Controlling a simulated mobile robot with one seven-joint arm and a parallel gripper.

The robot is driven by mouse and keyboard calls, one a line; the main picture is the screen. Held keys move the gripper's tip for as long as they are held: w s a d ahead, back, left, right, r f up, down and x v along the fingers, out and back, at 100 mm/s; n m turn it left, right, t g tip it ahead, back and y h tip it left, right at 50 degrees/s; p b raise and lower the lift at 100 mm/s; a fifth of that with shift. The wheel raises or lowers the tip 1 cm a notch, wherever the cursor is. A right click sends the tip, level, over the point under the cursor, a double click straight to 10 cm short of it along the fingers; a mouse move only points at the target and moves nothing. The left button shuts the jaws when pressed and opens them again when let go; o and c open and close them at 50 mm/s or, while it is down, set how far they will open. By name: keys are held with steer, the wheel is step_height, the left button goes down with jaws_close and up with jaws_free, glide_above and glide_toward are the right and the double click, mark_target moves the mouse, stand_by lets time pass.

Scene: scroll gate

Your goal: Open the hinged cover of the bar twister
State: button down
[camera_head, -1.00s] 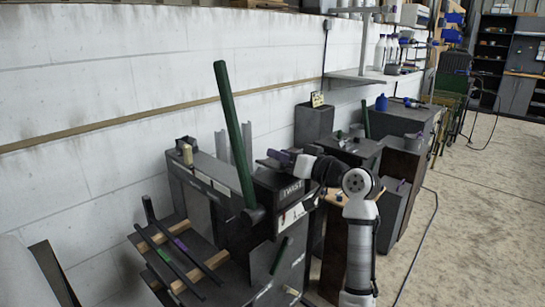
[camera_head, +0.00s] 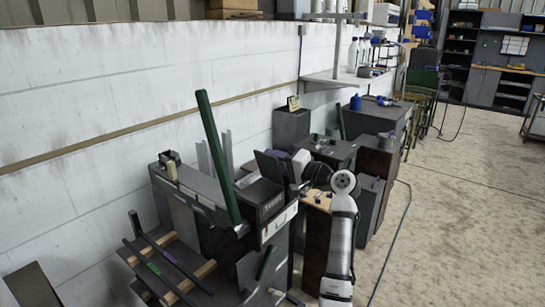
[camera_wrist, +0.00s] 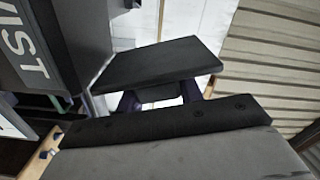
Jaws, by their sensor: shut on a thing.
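The bar twister (camera_head: 263,205) is a dark machine with a white-lettered box and a long green lever (camera_head: 217,160). Its hinged cover (camera_head: 270,165) is a flat dark plate that stands steeply tilted up above the box. In the wrist view the cover (camera_wrist: 155,62) spans the upper middle, beside the lettered box (camera_wrist: 28,50). My gripper (camera_wrist: 160,95) has purple fingers on both sides of a small dark tab at the cover's near edge and is shut on it. In the head view the cover and my wrist partly hide the fingers.
A rack with dark bars (camera_head: 165,262) is at the machine's lower left. The white wall (camera_head: 80,110) runs close behind. Dark cabinets (camera_head: 375,118) and a small wooden-topped stand (camera_head: 317,200) are to the right. The concrete floor (camera_head: 460,210) is open at far right.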

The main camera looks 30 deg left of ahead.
steer(key=shift+w+d+f+m+p, duration=0.15)
steer(key=shift+w+m+p, duration=0.5)
steer(key=shift+m, duration=0.45)
steer(key=c, duration=0.9)
jaws_free()
steer(key=d+b, duration=0.1)
steer(key=d, duration=0.3)
steer(key=d+b, duration=0.2)
steer(key=d, duration=0.3)
steer(key=s+d+b, duration=0.1)
steer(key=d+b, duration=0.1)
steer(key=d, duration=0.2)
steer(key=shift+s+d, duration=0.1)
steer(key=shift+d, duration=0.2)
